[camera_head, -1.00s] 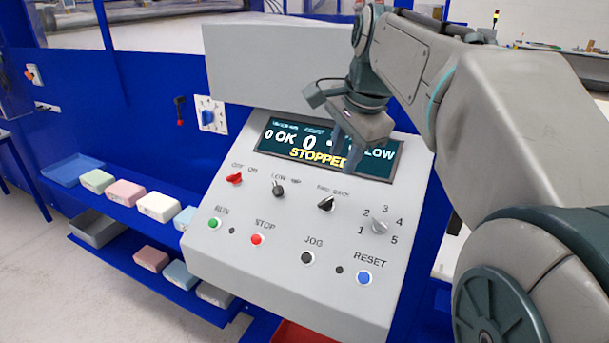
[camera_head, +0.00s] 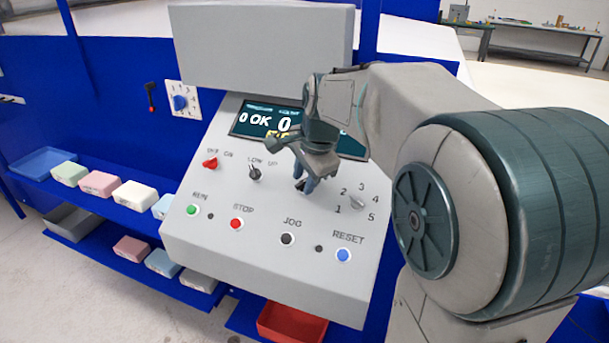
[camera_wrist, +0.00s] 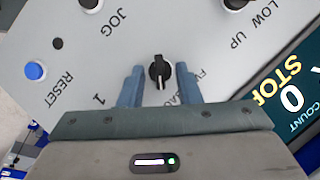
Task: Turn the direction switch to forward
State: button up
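The direction switch (camera_wrist: 160,70) is a black knob with a white pointer line, under the partly covered "FWD BACK" label in the wrist view. My gripper (camera_wrist: 160,82) is open, with one blue-grey finger on each side of the knob. Small gaps show between the fingers and the knob, so it is not gripped. In the head view my gripper (camera_head: 303,188) points down at the panel and mostly hides the direction switch. The control panel (camera_head: 265,270) is light grey and sloped.
Close by are the LOW/UP knob (camera_head: 254,174), the red OFF/ON knob (camera_head: 210,163) and the numbered dial (camera_head: 358,202). Below sit the green RUN (camera_head: 191,210), red STOP (camera_head: 236,224), black JOG (camera_head: 288,239) and blue RESET (camera_head: 343,255) buttons. The display (camera_head: 250,120) is partly hidden by my arm.

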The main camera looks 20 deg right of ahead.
jog(key=shift+c, duration=0.3)
jog(key=c, duration=0.6)
jog(key=shift+n, duration=0.3)
jog(key=shift+w+a+r+n+g+h+p, duration=0.1)
jog(key=shift+n+g+h+p, duration=0.15)
jog(key=shift+n+p, duration=0.3)
jog(key=shift+w+r+n+g+h+p, duration=0.15)
jog(key=shift+n+g+p, duration=0.25)
jog(key=shift+n, duration=0.25)
jog(key=n+p, duration=0.1)
jog(key=n, duration=0.1)
jog(key=n+g+h+p, duration=0.1)
jog(key=n, duration=0.1)
jog(key=shift+a+f+g, duration=0.15)
jog(key=shift+g, duration=0.1)
jog(key=n+h, duration=0.1)
jog(key=n, duration=0.1)
jog(key=n+h+p, duration=0.1)
jog(key=n, duration=0.1)
jog(key=shift+w+a+g, duration=0.15)
jog(key=shift+g, duration=0.25)
jog(key=shift+a+f+n+h, duration=0.1)
jog(key=shift+n+h, duration=0.6)
jog(key=shift+n, duration=0.9)
